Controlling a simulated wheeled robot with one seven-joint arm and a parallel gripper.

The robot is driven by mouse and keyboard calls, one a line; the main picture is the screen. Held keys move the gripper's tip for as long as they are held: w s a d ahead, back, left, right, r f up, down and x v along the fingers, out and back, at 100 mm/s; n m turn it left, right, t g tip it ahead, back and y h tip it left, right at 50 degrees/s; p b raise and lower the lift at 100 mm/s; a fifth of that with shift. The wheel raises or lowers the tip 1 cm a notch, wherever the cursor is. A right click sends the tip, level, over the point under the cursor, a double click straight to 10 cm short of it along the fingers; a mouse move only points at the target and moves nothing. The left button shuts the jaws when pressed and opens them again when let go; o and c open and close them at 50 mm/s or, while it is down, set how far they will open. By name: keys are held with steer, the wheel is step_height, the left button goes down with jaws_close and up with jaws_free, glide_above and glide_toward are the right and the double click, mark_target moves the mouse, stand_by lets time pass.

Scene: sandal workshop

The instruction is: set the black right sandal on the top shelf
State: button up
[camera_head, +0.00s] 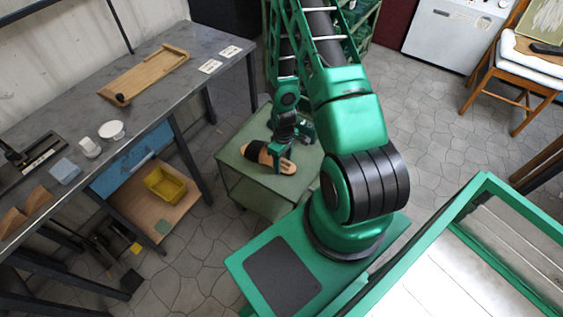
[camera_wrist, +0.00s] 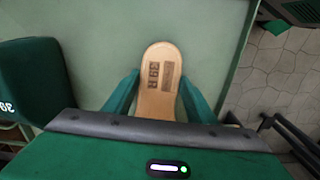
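The sandal (camera_head: 285,166) lies on the flat top of a green stand (camera_head: 232,158), with a black strap at its left end and a bare tan insole at its right. In the wrist view its rounded tan end (camera_wrist: 160,62), printed with a size mark and an R, points away from me. My gripper (camera_head: 275,158) is down at the sandal, one finger on each side of it. The fingertips (camera_wrist: 160,78) are at the sandal's edges; I cannot tell whether they press on it. The strap is hidden in the wrist view.
A grey workbench (camera_head: 140,100) on the left carries a wooden tray (camera_head: 150,72) and small items. A yellow bin (camera_head: 165,185) sits on its lower board. A green rack (camera_head: 358,22) stands behind my arm, mostly hidden. A chair (camera_head: 520,75) is at right.

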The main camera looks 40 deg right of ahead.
steer(key=o, duration=0.3)
steer(key=shift+r, duration=0.1)
steer(key=s+d+r+m, duration=0.1)
steer(key=s+r, duration=0.1)
steer(key=r, duration=0.9)
steer(key=s+d+r+m+h, duration=0.1)
steer(key=s+r+m, duration=0.1)
steer(key=r, duration=0.8)
steer(key=s+d+r+m, duration=0.1)
steer(key=s+r, duration=0.1)
steer(key=r, duration=0.9)
steer(key=s+a+r+m, duration=0.2)
steer(key=s+r+m, duration=0.1)
steer(key=s+r, duration=0.4)
steer(key=s+a+r+m+y, duration=0.1)
steer(key=s+r+m, duration=0.1)
steer(key=s+r, duration=0.5)
steer(key=shift+s+a+m, duration=0.35)
steer(key=shift+s+m, duration=0.05)
